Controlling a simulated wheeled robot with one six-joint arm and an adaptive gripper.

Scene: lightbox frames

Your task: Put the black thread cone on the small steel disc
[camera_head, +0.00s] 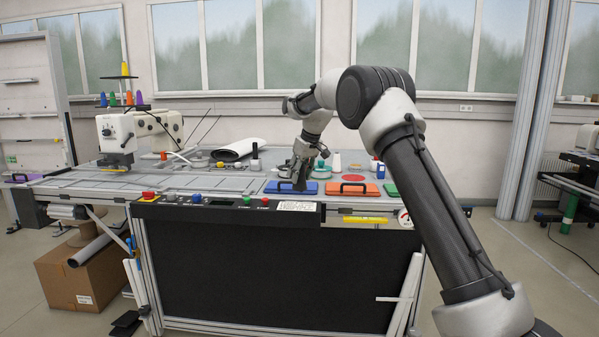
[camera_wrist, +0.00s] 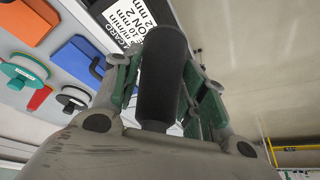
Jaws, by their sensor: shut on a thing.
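The black thread cone (camera_wrist: 162,78) stands out between the green-padded fingers of my gripper (camera_head: 301,168) in the wrist view. The gripper is shut on it. In the head view the gripper is over the blue panel at the bench's front, with the dark cone partly lost against the fingers. It is unclear whether the cone touches the panel. I cannot pick out the small steel disc for certain. A pale grey disc with a black centre (camera_wrist: 72,98) shows at the left of the wrist view.
A sewing machine (camera_head: 117,133) and coloured cones stand at the left. The grey bench's left part is mostly flat.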

